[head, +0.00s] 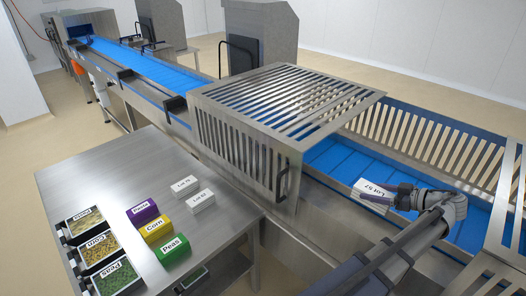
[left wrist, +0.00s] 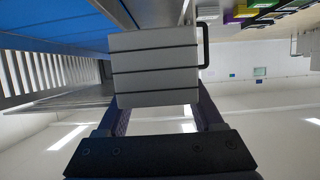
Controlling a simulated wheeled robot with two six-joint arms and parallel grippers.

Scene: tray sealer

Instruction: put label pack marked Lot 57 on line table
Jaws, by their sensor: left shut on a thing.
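The white label pack marked Lot 57 (head: 371,195) is at the right in the head view, over the blue conveyor. My left gripper (head: 391,197) is shut on it. In the left wrist view the pack (left wrist: 155,65) is a pale block with dark lines across it, between my left fingers (left wrist: 165,118). A steel table (head: 105,165) stands at the lower left, well away from the held pack. Two other white packs, one farther back (head: 185,186) and one nearer (head: 201,201), lie on it; their lot numbers are hard to read. My right gripper is not in view.
The table also holds purple (head: 142,212), yellow Corn (head: 156,229) and green Peas (head: 173,249) packs. Food trays line its left edge. A slatted steel guard (head: 240,150) stands between the held pack and the table. The table's back part is bare.

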